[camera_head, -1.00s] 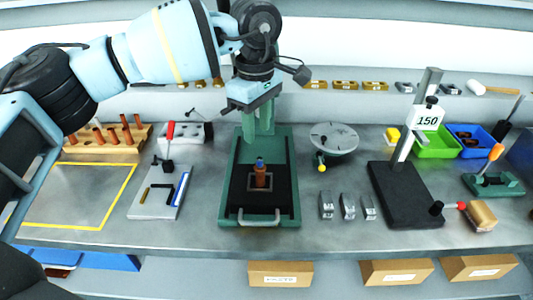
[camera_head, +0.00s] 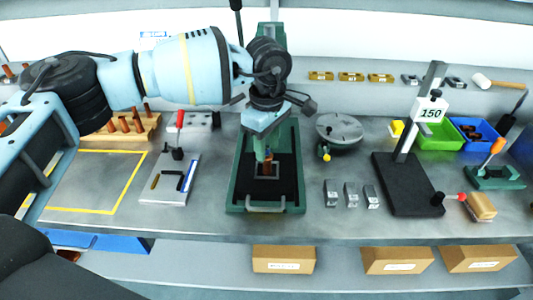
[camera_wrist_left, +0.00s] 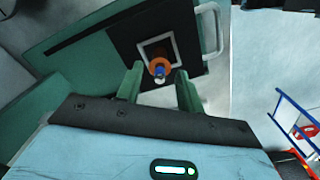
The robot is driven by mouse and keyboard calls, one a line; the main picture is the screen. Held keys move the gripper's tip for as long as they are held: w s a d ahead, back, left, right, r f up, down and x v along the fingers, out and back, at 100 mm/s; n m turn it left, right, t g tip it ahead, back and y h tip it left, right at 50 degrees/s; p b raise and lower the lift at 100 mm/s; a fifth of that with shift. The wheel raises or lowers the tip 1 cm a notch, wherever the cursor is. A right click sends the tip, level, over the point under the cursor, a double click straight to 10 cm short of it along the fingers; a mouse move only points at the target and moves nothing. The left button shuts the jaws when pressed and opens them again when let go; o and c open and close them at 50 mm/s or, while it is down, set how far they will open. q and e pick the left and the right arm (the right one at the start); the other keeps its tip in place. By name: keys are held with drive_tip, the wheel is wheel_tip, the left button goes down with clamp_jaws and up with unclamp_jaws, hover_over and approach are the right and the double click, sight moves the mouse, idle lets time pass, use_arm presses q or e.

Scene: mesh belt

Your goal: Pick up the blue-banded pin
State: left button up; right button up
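The blue-banded pin (camera_head: 267,167) is a copper-brown pin standing in a square frame on the black bed of a green press-like fixture (camera_head: 238,196). In the left wrist view the pin (camera_wrist_left: 159,68) shows its orange-brown body and blue band, with the square frame around its base. My left gripper (camera_head: 264,150) is above the pin, its green fingers pointing down and partly hiding the pin's top. In the left wrist view its two fingers (camera_wrist_left: 158,88) are apart, with the pin just beyond the gap between them. My right gripper is not in view.
A wooden rack (camera_head: 130,132) with several copper pins stands at the left. A round plate (camera_head: 339,130) and small metal blocks (camera_head: 351,194) lie right of the fixture. A height stand (camera_head: 408,185) is further right. A grey tool tray (camera_head: 160,193) lies left of the fixture.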

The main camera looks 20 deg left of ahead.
use_arm(q)
drive_tip(key=shift+f, duration=0.2)
clamp_jaws()
drive_tip(key=shift+r, duration=0.1)
drive_tip(key=shift+r, duration=0.35)
drive_tip(key=r, duration=0.2)
drive_tip(key=shift+s+a+r, duration=0.1)
drive_tip(key=shift+s+r, duration=0.2)
drive_tip(key=shift+r, duration=0.05)
drive_tip(key=s+a+r, duration=0.1)
drive_tip(key=s+a, duration=0.2)
drive_tip(key=s, duration=1.2)
drive_tip(key=shift+a+r+b, duration=0.2)
drive_tip(key=shift+a+b, duration=0.15)
drive_tip(key=shift+b, duration=0.05)
